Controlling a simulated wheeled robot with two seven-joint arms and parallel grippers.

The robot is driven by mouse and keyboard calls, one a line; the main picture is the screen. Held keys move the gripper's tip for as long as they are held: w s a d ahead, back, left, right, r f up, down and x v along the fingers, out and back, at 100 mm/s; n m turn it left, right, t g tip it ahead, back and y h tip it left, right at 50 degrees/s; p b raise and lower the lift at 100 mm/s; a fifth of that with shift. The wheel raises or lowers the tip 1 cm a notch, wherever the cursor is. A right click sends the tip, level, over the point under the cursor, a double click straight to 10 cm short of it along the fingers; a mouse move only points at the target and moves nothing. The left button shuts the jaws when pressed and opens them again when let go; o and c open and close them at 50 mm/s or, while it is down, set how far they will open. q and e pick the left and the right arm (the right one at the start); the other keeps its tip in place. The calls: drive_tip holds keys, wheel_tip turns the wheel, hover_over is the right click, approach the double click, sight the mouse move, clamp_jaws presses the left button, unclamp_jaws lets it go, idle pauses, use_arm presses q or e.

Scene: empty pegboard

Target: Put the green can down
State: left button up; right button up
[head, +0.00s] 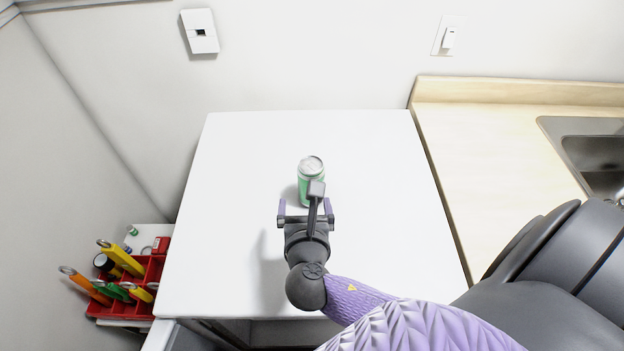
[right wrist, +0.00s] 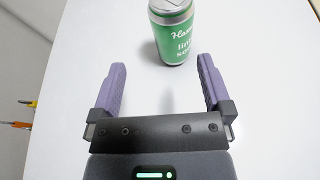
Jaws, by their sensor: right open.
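The green can (head: 309,176) stands upright on the white table top (head: 240,150), near its middle. It also shows in the right wrist view (right wrist: 173,38), with its top cut off by the frame edge. My right gripper (head: 307,203) is open, with its two purple fingers apart. In the right wrist view the space between the fingers (right wrist: 163,75) is empty, and the can stands just beyond the fingertips, apart from them. Part of the can is hidden behind my wrist in the head view. My left gripper is not in view.
A red tool caddy (head: 128,290) with colourful tools stands low at the left of the table. A wooden counter (head: 490,150) with a metal sink (head: 590,150) adjoins on the right. The white top around the can is clear. A wall is behind.

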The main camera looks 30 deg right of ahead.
sight(311, 172)
drive_tip(key=b+x, duration=0.1)
drive_tip(key=x, duration=0.2)
drive_tip(key=d+b+x, duration=0.1)
drive_tip(key=x, duration=0.6)
drive_tip(key=shift+s+d+r+b, duration=0.1)
drive_tip(key=shift+s+d+b, duration=0.1)
drive_tip(key=shift+d+b, duration=0.15)
drive_tip(key=shift+w, duration=0.15)
drive_tip(key=shift+c, duration=1.4)
drive_tip(key=c, duration=0.7)
clamp_jaws()
drive_tip(key=shift+r, duration=0.35)
wheel_tip(311, 172, up, 9)
drive_tip(key=p, duration=0.4)
drive_tip(key=shift+r, duration=0.25)
use_arm(q)
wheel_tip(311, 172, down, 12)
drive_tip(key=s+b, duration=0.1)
drive_tip(key=b, duration=1.3)
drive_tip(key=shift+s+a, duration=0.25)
use_arm(e)
drive_tip(key=s+a+f, duration=0.3)
drive_tip(key=s+a, duration=0.5)
drive_tip(key=a, duration=0.3)
drive_tip(key=shift+s, duration=0.25)
